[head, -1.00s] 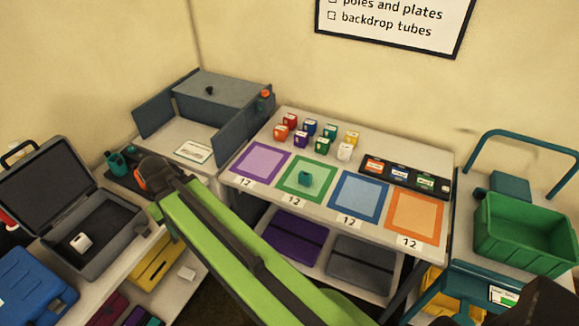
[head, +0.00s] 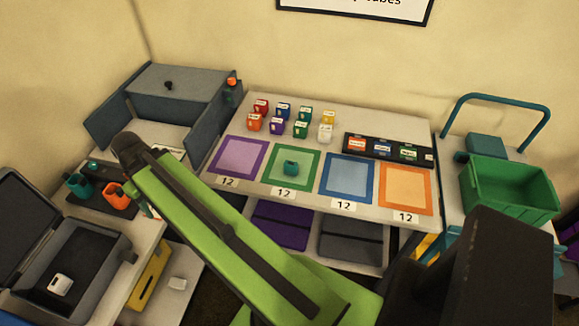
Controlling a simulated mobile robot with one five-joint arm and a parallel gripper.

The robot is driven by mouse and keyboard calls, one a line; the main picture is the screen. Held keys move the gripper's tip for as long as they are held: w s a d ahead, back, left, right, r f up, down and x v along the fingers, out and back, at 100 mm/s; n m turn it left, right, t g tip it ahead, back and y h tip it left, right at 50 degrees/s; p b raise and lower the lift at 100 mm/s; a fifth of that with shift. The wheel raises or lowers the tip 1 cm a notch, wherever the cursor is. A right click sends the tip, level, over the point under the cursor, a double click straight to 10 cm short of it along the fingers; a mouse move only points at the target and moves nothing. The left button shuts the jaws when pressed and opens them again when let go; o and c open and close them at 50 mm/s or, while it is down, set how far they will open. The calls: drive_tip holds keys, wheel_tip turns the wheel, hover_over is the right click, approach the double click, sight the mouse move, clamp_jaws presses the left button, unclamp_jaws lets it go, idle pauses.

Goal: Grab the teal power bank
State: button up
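A teal box (head: 486,147) sits on the cart at the right, behind the green bin. Teal items (head: 79,187) stand on a dark tray at the left. I cannot tell from this view which of these is the power bank. My green arm crosses the lower middle and ends in a dark joint at the left, away from all of them. No gripper fingers show.
Small coloured boxes (head: 300,130) stand at the back of the table (head: 262,200). A black tray (head: 390,148) lies at its right. A green bin (head: 510,190) is on the cart. An open grey case (head: 88,262) is at lower left. The purple, blue and orange squares are empty.

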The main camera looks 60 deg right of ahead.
drive_tip(key=s+d+r+y, duration=0.1)
drive_tip(key=s+d, duration=0.2)
drive_tip(key=d, duration=1.2)
drive_tip(key=n+t+p, duration=0.2)
drive_tip(key=t+p, duration=0.1)
drive_tip(key=t, duration=0.1)
approach(292, 163)
drive_tip(key=shift+h, duration=0.3)
drive_tip(key=b+x, duration=0.4)
drive_tip(key=b, duration=0.1)
drive_tip(key=b+x, duration=0.4)
drive_tip(key=b, duration=0.2)
drive_tip(key=b+x, duration=0.3)
drive_tip(key=b, duration=0.2)
drive_tip(key=shift+a+f+b, duration=0.3)
drive_tip(key=shift+f+b, duration=0.05)
drive_tip(key=shift+f, duration=0.05)
drive_tip(key=shift+r, duration=0.2)
drive_tip(key=shift+c, duration=0.4)
clamp_jaws()
